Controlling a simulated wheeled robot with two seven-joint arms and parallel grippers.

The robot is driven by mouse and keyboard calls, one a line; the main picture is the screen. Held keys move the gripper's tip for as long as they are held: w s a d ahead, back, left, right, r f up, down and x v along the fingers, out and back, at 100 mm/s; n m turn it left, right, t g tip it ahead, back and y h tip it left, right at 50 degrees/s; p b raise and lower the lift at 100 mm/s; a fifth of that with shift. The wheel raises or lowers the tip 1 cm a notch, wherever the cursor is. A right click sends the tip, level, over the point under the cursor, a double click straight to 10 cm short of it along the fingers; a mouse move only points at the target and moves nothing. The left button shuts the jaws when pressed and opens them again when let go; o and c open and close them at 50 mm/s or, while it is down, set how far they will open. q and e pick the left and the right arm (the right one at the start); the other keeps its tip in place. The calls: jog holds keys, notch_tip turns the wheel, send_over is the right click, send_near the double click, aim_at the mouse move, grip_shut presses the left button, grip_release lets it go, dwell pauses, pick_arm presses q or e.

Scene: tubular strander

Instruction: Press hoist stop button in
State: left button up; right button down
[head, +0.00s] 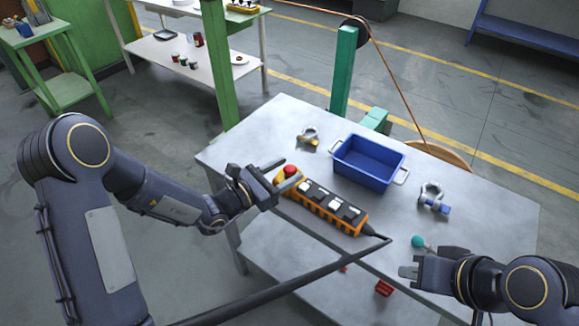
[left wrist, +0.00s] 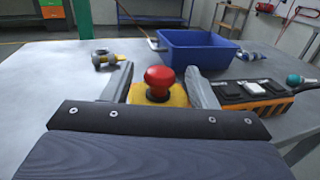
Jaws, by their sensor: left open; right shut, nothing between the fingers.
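The hoist pendant (head: 318,207) lies on the metal table, orange and black with several pale buttons. Its red stop button (head: 290,171) sits on a yellow end at the left. My left gripper (head: 284,173) is open at that end. In the left wrist view the red mushroom button (left wrist: 159,80) stands up on its yellow housing (left wrist: 158,97) between the two open fingers of my left gripper (left wrist: 162,88). Whether the fingers touch the housing I cannot tell. My right gripper (head: 407,271) is shut and empty by the table's right front edge.
A blue bin (head: 368,163) stands behind the pendant. Shackles lie left (head: 308,138) and right (head: 434,198) of it. A teal-ended tool (head: 419,241) lies near my right gripper. The pendant's thick black cable (head: 330,270) runs off the front edge. The table's left back (head: 262,125) is clear.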

pick_arm(q)
jog(key=shift+x, duration=0.95)
grip_shut()
